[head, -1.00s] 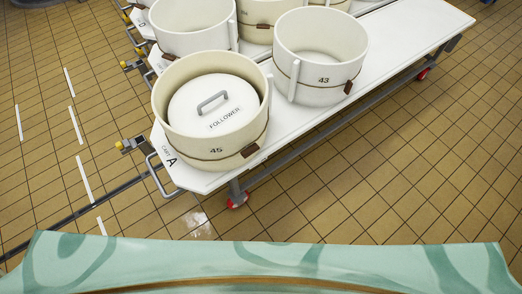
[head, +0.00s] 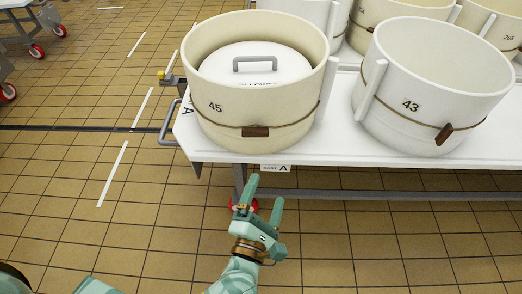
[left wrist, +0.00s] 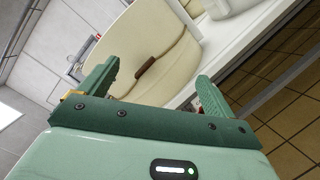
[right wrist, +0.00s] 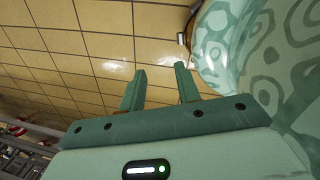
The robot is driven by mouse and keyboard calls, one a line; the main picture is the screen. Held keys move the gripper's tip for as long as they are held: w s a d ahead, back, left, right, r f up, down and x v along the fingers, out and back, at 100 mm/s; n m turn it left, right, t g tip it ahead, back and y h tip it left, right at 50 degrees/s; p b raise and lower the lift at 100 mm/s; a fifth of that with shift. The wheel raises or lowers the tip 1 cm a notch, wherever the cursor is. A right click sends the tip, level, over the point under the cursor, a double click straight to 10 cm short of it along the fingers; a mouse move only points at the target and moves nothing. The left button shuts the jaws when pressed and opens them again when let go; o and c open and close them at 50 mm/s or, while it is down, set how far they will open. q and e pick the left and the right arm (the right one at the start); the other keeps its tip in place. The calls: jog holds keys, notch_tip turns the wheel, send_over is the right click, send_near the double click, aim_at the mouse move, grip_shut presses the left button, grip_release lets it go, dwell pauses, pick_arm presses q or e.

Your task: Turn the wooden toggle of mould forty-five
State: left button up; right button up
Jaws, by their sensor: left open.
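Mould 45 (head: 225,132) is a cream round tub with a thin brown cord around it, standing at the near left end of cart A. Its brown wooden toggle (head: 256,132) lies roughly level on the cord, low on the side facing me. The toggle also shows in the left wrist view (left wrist: 146,67), between the fingers and beyond them. My left gripper (head: 265,192) is open and empty, in front of the cart's edge and below the toggle, apart from the mould. My right gripper (right wrist: 160,68) shows only in its own wrist view, fingers apart with nothing between them.
A follower lid (head: 254,67) with a grey handle sits inside mould 45. White mould 43 (head: 425,85) stands close on the right, with its own toggle (head: 444,134). The white cart top (head: 340,145) has a grey end handle (head: 168,122). Tiled floor in front is clear.

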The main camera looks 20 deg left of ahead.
pick_arm(q)
notch_tip(320, 180, down, 2)
jog(key=w+a+n+y+b, duration=0.25)
jog(key=n+b, duration=0.25)
jog(key=n, duration=0.4)
pick_arm(e)
notch_tip(320, 180, down, 5)
jog(key=w+d+n+h+b, duration=0.1)
jog(key=w+b, duration=0.1)
jog(key=b, duration=0.1)
pick_arm(q)
jog(key=n+g+y+b, duration=0.2)
jog(key=n+y, duration=0.1)
jog(key=n, duration=0.3)
send_near(255, 136)
jog(key=b+x, duration=0.2)
jog(key=x, duration=0.8)
jog(key=shift+b, duration=0.3)
pick_arm(e)
jog(key=w+a+r+t, duration=0.1)
jog(key=w+r, duration=0.1)
jog(key=w, duration=0.2)
jog(key=w+a+r+t+y, duration=0.1)
jog(key=w+a+r, duration=0.1)
jog(key=w+r, duration=0.1)
jog(key=shift+w+a+r, duration=0.25)
jog(key=shift+w+r, duration=0.1)
jog(key=shift+w, duration=0.55)
pick_arm(q)
jog(key=c, duration=1)
